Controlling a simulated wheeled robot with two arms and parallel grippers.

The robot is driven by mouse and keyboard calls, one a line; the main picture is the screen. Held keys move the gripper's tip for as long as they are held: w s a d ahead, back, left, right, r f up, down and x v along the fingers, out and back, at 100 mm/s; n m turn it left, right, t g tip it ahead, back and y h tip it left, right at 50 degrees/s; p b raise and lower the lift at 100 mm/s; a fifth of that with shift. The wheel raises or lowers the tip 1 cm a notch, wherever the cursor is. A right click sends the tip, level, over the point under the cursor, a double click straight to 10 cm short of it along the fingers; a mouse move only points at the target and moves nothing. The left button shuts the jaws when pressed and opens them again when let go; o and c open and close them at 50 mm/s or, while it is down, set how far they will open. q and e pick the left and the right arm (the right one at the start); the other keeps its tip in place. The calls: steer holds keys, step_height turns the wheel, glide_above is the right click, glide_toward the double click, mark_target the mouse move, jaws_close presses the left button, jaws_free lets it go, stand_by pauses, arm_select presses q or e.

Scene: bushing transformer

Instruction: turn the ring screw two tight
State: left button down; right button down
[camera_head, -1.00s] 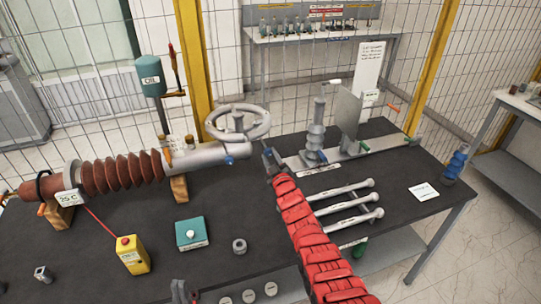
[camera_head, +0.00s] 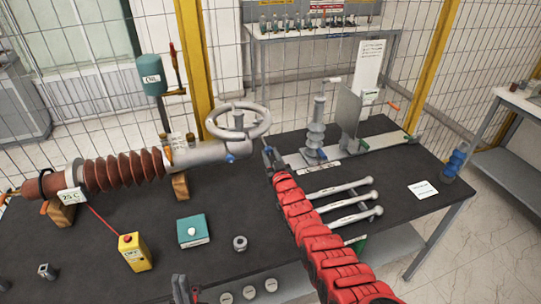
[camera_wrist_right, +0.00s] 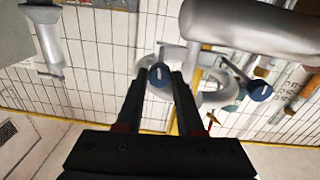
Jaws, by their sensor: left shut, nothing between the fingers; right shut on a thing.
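A grey bushing (camera_head: 205,153) with brown sheds and a large ring (camera_head: 238,121) at its right end lies over the bench. One blue-headed screw (camera_head: 231,157) shows below the ring in the head view, and also in the right wrist view (camera_wrist_right: 260,90). My right gripper (camera_head: 268,155) is at the ring's lower right. In the right wrist view its fingers (camera_wrist_right: 158,80) are closed around another blue-headed screw (camera_wrist_right: 158,74); its shaft is partly hidden. Which one is number two is not readable. My left gripper (camera_head: 184,290) is shut and empty at the bottom edge.
Right of the ring stand a grey ribbed post (camera_head: 318,125) and a metal plate (camera_head: 347,118). A teal box (camera_head: 193,231), a yellow box (camera_head: 135,252) and a nut (camera_head: 240,243) sit in front of the bushing.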

steer(key=shift+f, duration=0.1)
steer(key=c, duration=0.5)
jaws_free()
steer(key=shift+s+r+p, duration=0.2)
steer(key=shift+r+p, duration=0.05)
steer(key=shift+p, duration=0.3)
steer(key=p+v, duration=0.1)
steer(key=p, duration=0.1)
steer(key=p+v, duration=0.1)
steer(key=p, duration=0.2)
steer(key=shift+s+d+r, duration=0.1)
steer(key=shift+s+r, duration=0.2)
steer(key=v, duration=0.5)
steer(key=p+v, duration=0.1)
steer(key=v, duration=0.3)
steer(key=f+v, duration=0.1)
steer(key=v, duration=0.4)
steer(key=shift+s+d+p, duration=0.1)
steer(key=shift+s+p, duration=0.15)
steer(key=shift+p, duration=0.05)
